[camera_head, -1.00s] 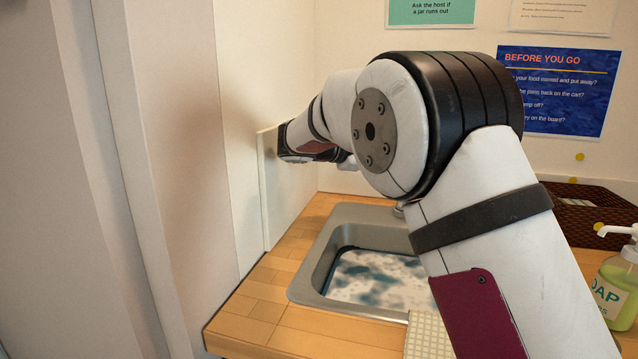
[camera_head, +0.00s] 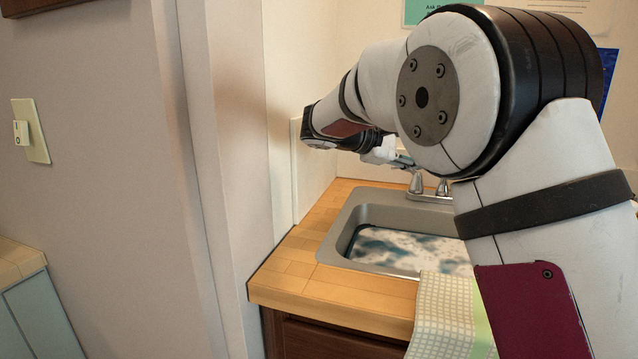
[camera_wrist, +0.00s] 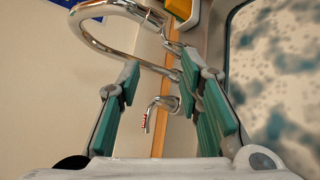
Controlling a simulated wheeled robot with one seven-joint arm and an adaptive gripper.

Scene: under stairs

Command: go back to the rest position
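My gripper (camera_wrist: 165,90) shows in the wrist view with its two teal finger pads apart and nothing held between them. In the head view my arm reaches over the sink's far left side, and only a small part of my gripper (camera_head: 384,150) shows; my arm hides the rest. The metal faucet (camera_wrist: 135,45) curves close beyond the fingertips in the wrist view. A smaller curved metal piece (camera_wrist: 160,108) shows in the gap between the fingers. I cannot tell whether the fingers touch any of it.
The sink (camera_head: 345,222) holds cloudy water and sits in a wooden counter (camera_head: 290,268). A checked cloth (camera_head: 442,318) hangs over the counter's front edge. A wall (camera_head: 235,150) stands close on the left, with a switch plate (camera_head: 32,132). A lower counter (camera_head: 18,262) is at far left.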

